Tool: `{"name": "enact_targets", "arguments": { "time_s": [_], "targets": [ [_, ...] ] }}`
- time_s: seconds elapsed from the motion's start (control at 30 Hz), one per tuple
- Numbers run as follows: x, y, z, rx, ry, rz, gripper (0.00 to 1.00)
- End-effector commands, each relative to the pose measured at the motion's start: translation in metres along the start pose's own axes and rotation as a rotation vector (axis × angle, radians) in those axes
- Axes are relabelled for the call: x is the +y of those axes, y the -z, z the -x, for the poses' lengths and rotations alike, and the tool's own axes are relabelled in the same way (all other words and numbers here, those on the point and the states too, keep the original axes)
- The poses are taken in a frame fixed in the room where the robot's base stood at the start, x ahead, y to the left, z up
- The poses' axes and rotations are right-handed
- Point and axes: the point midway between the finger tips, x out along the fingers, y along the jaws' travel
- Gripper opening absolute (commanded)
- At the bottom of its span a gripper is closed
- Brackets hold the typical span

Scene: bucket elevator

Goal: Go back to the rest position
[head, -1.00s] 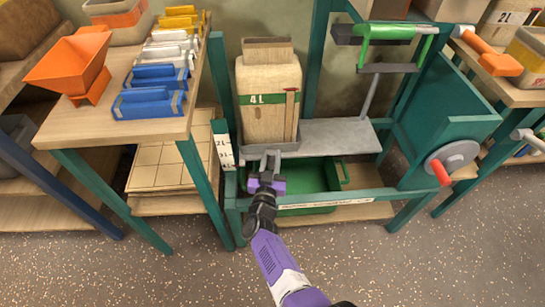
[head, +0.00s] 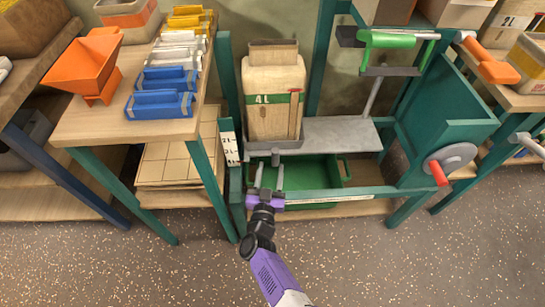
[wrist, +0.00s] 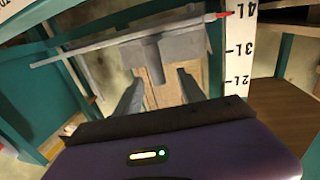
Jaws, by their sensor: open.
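My gripper (head: 268,178) is open and empty in the head view, in front of the teal frame and below the wooden 4L container. Its two grey fingers also show spread apart in the wrist view (wrist: 160,95). The 4L container (head: 275,85) stands upright on the grey shelf, apart from my fingers. A green bin (head: 315,178) sits low in the frame, behind and to the right of my gripper.
A teal frame (head: 445,125) with a red-handled crank (head: 440,175) stands at the right. A wooden table (head: 150,125) at the left holds an orange funnel (head: 85,68) and blue blocks (head: 160,103). A marked scale (wrist: 240,50) is close by. The floor in front is clear.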

Motion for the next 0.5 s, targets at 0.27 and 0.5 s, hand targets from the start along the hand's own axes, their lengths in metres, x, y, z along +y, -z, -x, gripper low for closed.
{"name": "enact_targets", "arguments": {
  "time_s": [0.27,0.5],
  "targets": [
    [0.0004,-0.0003,0.0127,0.000,-0.001,0.000,0.47],
    [0.0003,-0.0003,0.0123,0.001,-0.001,0.000,0.47]
  ]
}}
